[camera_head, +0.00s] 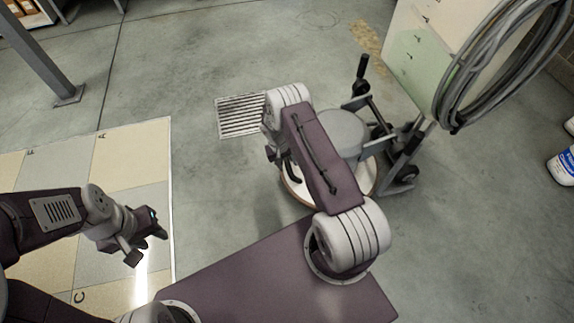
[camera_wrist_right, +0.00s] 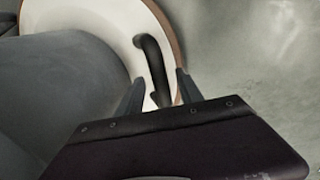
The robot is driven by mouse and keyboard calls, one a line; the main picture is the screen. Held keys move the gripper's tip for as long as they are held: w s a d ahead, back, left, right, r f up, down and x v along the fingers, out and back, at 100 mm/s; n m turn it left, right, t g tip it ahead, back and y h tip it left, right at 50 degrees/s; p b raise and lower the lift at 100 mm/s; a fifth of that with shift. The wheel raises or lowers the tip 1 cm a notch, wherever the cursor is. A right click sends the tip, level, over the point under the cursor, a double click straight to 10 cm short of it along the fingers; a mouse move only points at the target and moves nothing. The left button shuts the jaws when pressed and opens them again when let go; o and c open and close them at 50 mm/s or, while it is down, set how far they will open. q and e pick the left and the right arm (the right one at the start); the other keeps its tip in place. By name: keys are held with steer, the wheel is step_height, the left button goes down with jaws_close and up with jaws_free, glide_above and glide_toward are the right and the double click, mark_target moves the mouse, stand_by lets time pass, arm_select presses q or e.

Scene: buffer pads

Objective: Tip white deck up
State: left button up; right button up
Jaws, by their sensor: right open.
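The white deck (camera_head: 293,187) is a round plate with a brown rim under a floor machine, partly hidden by my right arm. It lies low, close to the floor. In the right wrist view the white deck (camera_wrist_right: 105,18) fills the upper left, with a curved black handle (camera_wrist_right: 150,52) on it. My right gripper (camera_wrist_right: 158,85) is open, one finger on each side of the handle's lower end. I cannot tell whether they touch. In the head view my right gripper (camera_head: 278,162) is near the deck's left edge. My left gripper (camera_head: 146,243) is open and empty over the tiled board.
The floor machine has a grey motor housing (camera_head: 343,132), a black upright lever (camera_head: 362,75) and wheels (camera_head: 405,172). A floor grate (camera_head: 238,120) lies behind. A white panel with a coiled hose (camera_head: 490,70) stands at right. White bottles (camera_head: 563,165) are far right.

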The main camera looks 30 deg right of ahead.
jaws_close()
stand_by(1.3)
